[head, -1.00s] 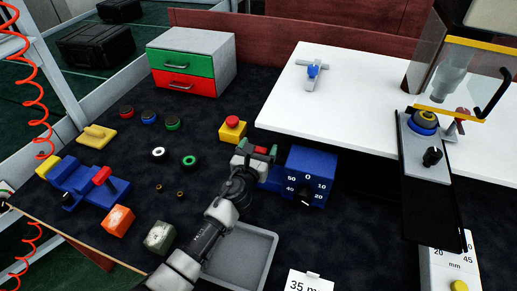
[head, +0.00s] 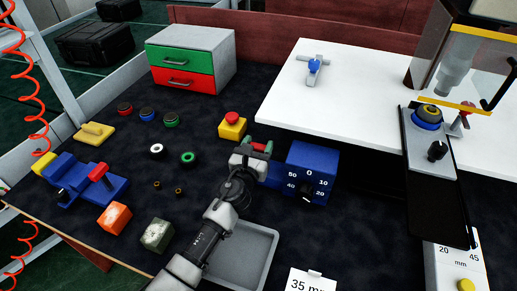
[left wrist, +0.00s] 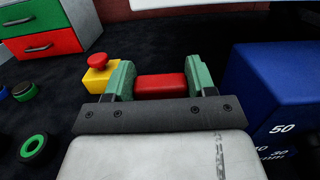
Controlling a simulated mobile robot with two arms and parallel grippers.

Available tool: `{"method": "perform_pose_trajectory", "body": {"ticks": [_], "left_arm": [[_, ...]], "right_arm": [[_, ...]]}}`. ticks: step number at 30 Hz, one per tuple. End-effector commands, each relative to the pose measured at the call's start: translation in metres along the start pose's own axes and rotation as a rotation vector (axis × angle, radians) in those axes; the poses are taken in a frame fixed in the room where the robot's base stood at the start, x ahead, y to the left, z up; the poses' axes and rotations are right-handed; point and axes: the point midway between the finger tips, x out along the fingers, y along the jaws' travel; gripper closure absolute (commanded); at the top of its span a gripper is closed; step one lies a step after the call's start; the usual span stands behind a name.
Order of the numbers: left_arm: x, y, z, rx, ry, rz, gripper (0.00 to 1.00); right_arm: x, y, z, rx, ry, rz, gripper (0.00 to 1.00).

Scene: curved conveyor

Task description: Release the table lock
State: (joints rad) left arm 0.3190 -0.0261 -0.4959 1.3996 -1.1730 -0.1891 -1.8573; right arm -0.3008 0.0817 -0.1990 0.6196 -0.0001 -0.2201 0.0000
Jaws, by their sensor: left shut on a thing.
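A blue box (head: 312,160) with a numbered dial and a black knob stands at the white table's near left edge. A red handle (left wrist: 160,86) sits just left of it; I take this for the table lock. My left gripper (head: 256,148) is at this handle, shut on it. In the left wrist view the green fingertips of my left gripper (left wrist: 160,84) stand on either side of the red handle, close against it. The handle's lower part and its mounting are hidden. My right gripper is in neither view.
A yellow block with a red button (head: 232,126) stands just behind my left gripper. A grey tray (head: 272,238) lies under my left arm. A blue clamp fixture (head: 78,184) is at the left. A press (head: 427,116) stands at the right.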

Motion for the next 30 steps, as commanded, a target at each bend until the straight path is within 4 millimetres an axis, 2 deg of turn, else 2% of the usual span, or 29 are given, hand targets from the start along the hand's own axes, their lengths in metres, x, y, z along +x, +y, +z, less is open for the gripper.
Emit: {"method": "perform_pose_trajectory", "body": {"ticks": [1, 3, 12, 30], "left_arm": [[-0.002, -0.001, -0.005, -0.001, -0.013, 0.0, 0.87], [-0.004, -0.001, -0.005, -0.003, -0.031, 0.001, 0.87], [-0.011, 0.0, -0.003, 0.004, -0.054, -0.002, 0.87], [-0.04, -0.001, -0.013, 0.0, -0.046, -0.001, 0.88]], "right_arm": [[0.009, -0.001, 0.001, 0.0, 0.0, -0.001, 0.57], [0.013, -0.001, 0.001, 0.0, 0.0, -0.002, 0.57], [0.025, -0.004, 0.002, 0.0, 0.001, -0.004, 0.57], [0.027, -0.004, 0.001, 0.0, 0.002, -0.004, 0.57]]}}
